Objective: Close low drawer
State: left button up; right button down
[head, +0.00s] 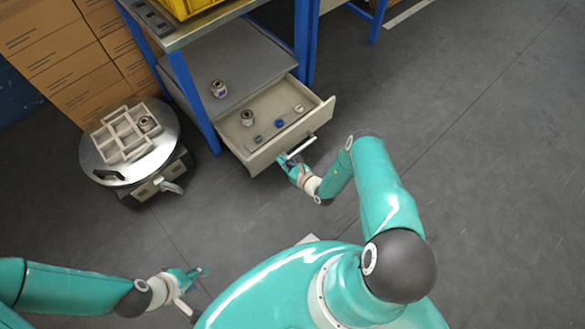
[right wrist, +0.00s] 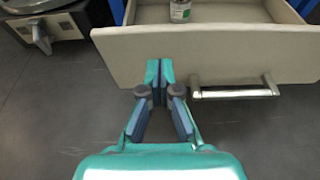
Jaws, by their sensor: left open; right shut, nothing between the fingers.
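The low drawer (head: 283,139) sticks out from under the workbench and stands open. Its beige front panel also shows in the right wrist view (right wrist: 208,55), with a metal bar handle (right wrist: 236,92) at its lower right. My right gripper (head: 285,159) is shut and empty at the drawer front, by the left end of the handle. In the right wrist view its fingertips (right wrist: 159,66) lie in front of the panel, left of the handle; I cannot tell if they touch it. My left gripper (head: 198,274) is open and empty over the floor at the lower left, far from the drawer.
Several small parts lie in the drawer, including a spool (head: 247,118) and a blue piece (head: 279,123). Another spool (head: 219,89) sits on the grey shelf. A round-topped unit (head: 104,170) with a beige divided tray stands left. The right floor is clear.

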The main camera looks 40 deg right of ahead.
aim_at(268, 148)
pick_arm(q)
jog(key=shift+f+b, duration=0.6)
jog(key=shift+f, duration=0.3)
pick_arm(e)
jog(key=x, duration=0.2)
jog(key=r+x, duration=0.1)
jog(key=x, duration=0.2)
jog(key=shift+w, duration=0.45)
